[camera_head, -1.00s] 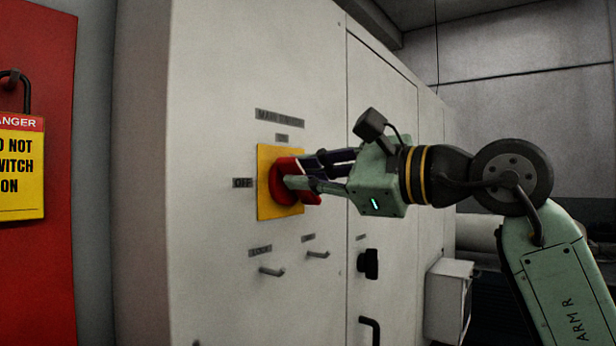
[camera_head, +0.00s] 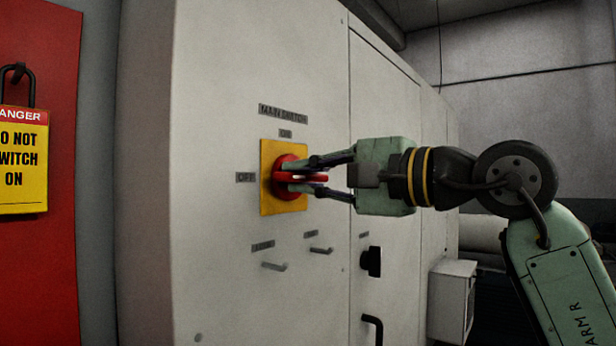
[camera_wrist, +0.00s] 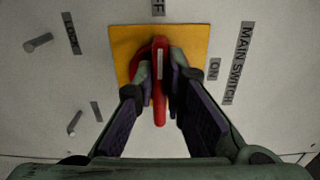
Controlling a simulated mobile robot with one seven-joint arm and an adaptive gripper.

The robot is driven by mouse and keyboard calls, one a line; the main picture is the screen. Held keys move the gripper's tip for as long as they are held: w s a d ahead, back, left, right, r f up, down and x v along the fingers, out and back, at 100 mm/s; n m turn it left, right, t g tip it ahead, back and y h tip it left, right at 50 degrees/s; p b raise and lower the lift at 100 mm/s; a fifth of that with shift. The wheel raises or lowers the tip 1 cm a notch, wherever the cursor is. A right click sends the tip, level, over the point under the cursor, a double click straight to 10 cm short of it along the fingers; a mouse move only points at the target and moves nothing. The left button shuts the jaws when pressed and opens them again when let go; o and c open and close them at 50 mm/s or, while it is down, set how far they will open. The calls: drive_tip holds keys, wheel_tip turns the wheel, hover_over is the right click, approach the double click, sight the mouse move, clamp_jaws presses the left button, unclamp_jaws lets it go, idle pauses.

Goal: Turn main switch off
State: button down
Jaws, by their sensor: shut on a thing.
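The main switch has a red handle (camera_head: 319,179) on a yellow plate (camera_head: 269,206) on the pale cabinet front. The ON label (camera_head: 286,133) is above the plate and the OFF label (camera_head: 245,177) is to its left. My gripper (camera_head: 293,177) is shut on the red handle, one finger above it and one below. In the wrist view the handle (camera_wrist: 160,104) stands between both fingers, and its white mark lies on the side towards the OFF label (camera_wrist: 158,8). The handle lies about level, in line with OFF. The fingers hide part of the red base.
Two small pegs, the lower-left one (camera_head: 274,266) under a label, stick out below the plate. A black knob (camera_head: 371,262) and a black handle (camera_head: 374,328) are lower right. A padlocked yellow danger tag (camera_head: 22,160) hangs on a red panel (camera_head: 45,270) at left.

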idle(0.6)
drive_tip(key=c, duration=1.7)
unclamp_jaws()
drive_tip(key=shift+o, duration=0.2)
drive_tip(key=v, duration=1.2)
